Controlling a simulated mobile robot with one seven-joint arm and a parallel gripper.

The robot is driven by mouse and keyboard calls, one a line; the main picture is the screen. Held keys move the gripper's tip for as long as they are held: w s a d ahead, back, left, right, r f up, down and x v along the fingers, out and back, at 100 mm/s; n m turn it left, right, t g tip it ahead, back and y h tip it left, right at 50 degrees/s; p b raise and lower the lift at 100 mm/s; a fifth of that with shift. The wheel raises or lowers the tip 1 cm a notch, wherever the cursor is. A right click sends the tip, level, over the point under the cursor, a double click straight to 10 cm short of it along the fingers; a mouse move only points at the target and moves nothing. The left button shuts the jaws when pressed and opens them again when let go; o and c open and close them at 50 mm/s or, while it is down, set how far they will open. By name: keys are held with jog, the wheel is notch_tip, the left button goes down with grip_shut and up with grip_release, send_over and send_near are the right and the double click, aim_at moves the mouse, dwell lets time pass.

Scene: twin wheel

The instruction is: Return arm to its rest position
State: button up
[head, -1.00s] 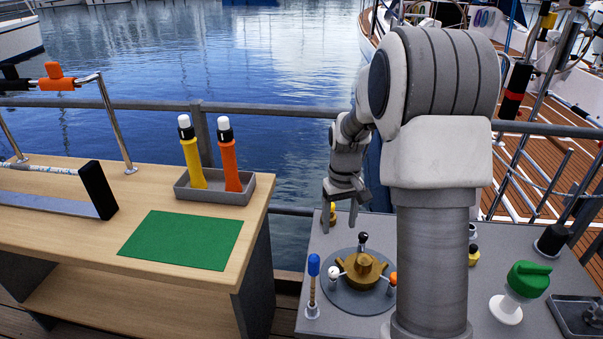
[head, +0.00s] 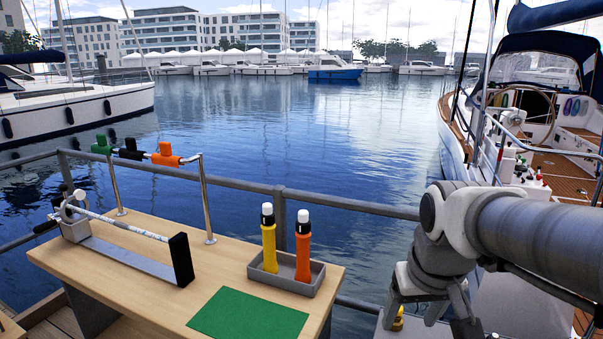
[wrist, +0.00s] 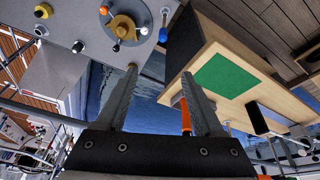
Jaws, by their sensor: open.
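My gripper (wrist: 158,75) is open and empty in the wrist view, its two long grey fingers spread apart with nothing between the tips. In the head view my arm reaches in from the right edge, with its upper link lying nearly level. Its end hangs down at the bottom right, above the console's corner, and is partly cut off by the frame. The brass hub (wrist: 122,27) with its round plate and coloured knobs lies apart from the fingers on the grey console (wrist: 90,50).
A wooden bench (head: 150,290) holds a green mat (head: 248,314) and a grey tray (head: 288,281) with a yellow and an orange bottle-like item. A metal railing (head: 340,204) runs behind. Water and boats lie beyond it. A sailboat (head: 455,125) is at the right.

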jog(key=s+a+r+t+p, duration=0.2)
jog(key=s+r, duration=0.2)
jog(key=s, duration=0.5)
jog(key=shift+a+r+p, duration=0.15)
jog(key=shift+a+p, duration=0.05)
jog(key=shift+p, duration=0.1)
dwell(1.0)
